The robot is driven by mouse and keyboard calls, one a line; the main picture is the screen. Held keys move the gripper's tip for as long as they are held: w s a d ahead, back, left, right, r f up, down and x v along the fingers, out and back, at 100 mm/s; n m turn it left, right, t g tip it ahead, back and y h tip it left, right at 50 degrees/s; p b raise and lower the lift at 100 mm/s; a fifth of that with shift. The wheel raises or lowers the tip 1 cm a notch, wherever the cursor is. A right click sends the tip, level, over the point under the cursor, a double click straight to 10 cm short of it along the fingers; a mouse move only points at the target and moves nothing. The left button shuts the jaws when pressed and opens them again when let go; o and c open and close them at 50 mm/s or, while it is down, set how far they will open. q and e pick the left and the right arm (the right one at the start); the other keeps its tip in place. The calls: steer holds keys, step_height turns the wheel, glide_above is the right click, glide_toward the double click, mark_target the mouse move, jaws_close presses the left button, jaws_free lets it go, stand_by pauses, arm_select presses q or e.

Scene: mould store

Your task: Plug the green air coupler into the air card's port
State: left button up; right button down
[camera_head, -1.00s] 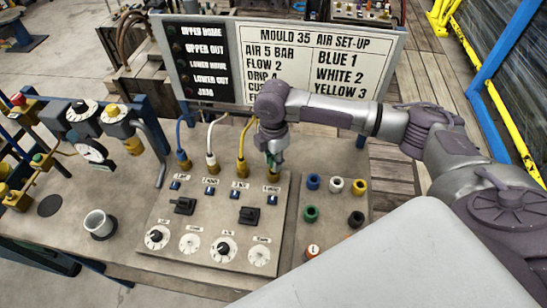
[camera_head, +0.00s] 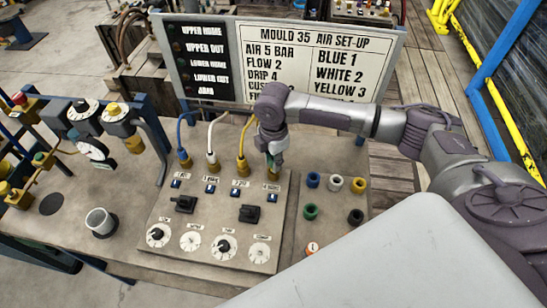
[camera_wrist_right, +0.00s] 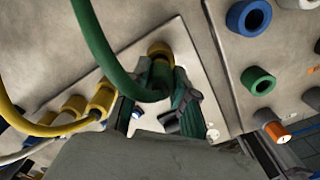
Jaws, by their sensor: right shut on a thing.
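My right gripper (camera_head: 272,156) is shut on the green air coupler, above the port at the right end of the panel's row. In the right wrist view its two dark fingers (camera_wrist_right: 164,84) stand either side of the green coupler (camera_wrist_right: 158,78), whose green hose curves up to the left. The coupler lines up with a brass port (camera_wrist_right: 160,48); whether it is fully seated I cannot tell. Blue, white and yellow (camera_head: 242,165) hoses sit in the other ports. The air card (camera_head: 315,55) lists blue 1, white 2, yellow 3; my arm hides its lower lines. My left gripper is out of view.
The panel (camera_head: 150,222) carries dials and black switches below the ports. A side plate (camera_head: 335,230) holds coloured round sockets.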

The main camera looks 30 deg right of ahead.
steer(key=shift+f+p, duration=0.25)
steer(key=shift+p, duration=0.1)
stand_by(0.5)
steer(key=shift+f, duration=0.5)
stand_by(0.8)
steer(key=shift+c, duration=2.3)
jaws_free()
steer(key=shift+r, duration=0.1)
step_height(320, 180, up, 8)
steer(key=p, duration=0.8)
steer(key=shift+f, duration=0.25)
steer(key=shift+f, duration=0.1)
